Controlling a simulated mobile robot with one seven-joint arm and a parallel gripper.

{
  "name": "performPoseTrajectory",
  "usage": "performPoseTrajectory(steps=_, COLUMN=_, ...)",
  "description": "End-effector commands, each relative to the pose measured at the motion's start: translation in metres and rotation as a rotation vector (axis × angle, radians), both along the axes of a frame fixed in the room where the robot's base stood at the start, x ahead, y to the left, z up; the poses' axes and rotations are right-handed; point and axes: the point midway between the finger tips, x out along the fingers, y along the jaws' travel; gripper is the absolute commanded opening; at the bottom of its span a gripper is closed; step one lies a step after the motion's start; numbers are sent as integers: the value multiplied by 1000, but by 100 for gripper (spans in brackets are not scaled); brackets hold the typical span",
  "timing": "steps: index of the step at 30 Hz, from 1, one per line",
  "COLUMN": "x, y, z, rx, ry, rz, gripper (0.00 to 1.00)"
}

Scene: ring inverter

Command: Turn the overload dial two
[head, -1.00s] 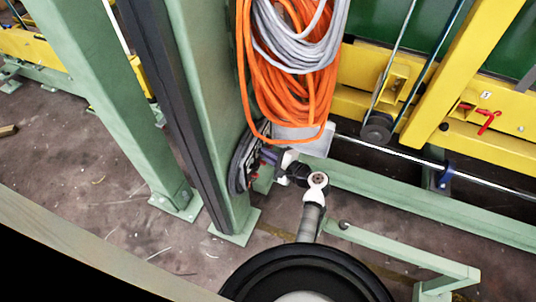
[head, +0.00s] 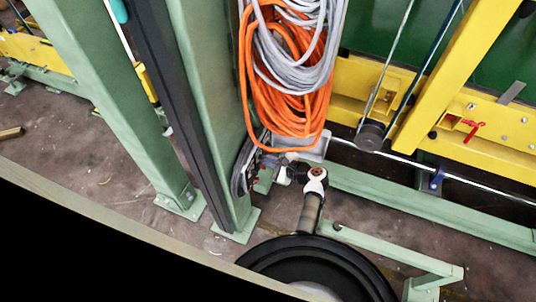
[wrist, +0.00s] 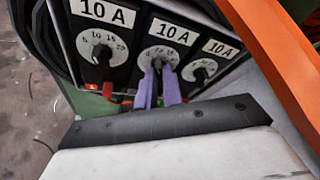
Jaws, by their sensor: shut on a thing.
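In the wrist view, three pale round dials with black pointers sit in a row on a dark panel (wrist: 75,22), each under a "10 A" label. My gripper (wrist: 160,74) has its two purple fingers closed on the knob of the middle dial (wrist: 158,55). The fingers hide the lower part of that dial and its pointer setting. The left dial (wrist: 101,46) and the right dial (wrist: 201,71) are untouched. In the head view, the panel (head: 243,172) is seen edge-on at the green post, with my gripper (head: 268,174) against it; the dials cannot be made out there.
Orange cable loops (head: 262,95) and grey cable loops (head: 325,45) hang just above my arm. Orange cable also crosses the wrist view's right side (wrist: 270,50). The green post (head: 207,100) stands left of my arm, and a low green rail (head: 400,195) runs to the right.

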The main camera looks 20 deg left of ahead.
Motion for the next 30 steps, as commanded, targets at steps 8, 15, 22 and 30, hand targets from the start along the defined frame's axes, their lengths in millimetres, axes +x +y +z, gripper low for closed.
performPoseTrajectory(steps=8, x=2, y=1, z=5, rx=7, ry=165, rz=3, gripper=0)
performPoseTrajectory(steps=15, x=2, y=1, z=3, rx=9, ry=235, rz=3, gripper=0)
performPoseTrajectory(steps=22, x=2, y=1, z=2, rx=10, ry=252, rz=3, gripper=0)
performPoseTrajectory(steps=30, x=2, y=1, z=2, rx=10, ry=251, rz=3, gripper=9)
